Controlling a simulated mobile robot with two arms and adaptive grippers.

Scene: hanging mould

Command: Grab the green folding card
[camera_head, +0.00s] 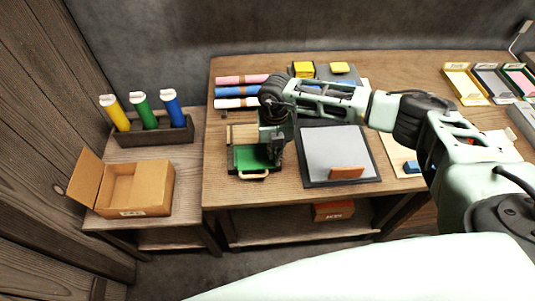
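A flat green piece (250,157), which looks like the green folding card, lies at the left front of the wooden table, with a pale curved handle-like part at its front edge. My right gripper (274,157) points down over its right side and hides part of it. I cannot tell whether the fingers touch it or whether they are open or shut. My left gripper is not in view.
A grey board (333,152) with an orange-brown block (346,172) lies just right of the gripper. Coloured rolls (236,91) lie behind. An open cardboard box (137,190) and a rack (160,134) with coloured tubes stand on the side table at left.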

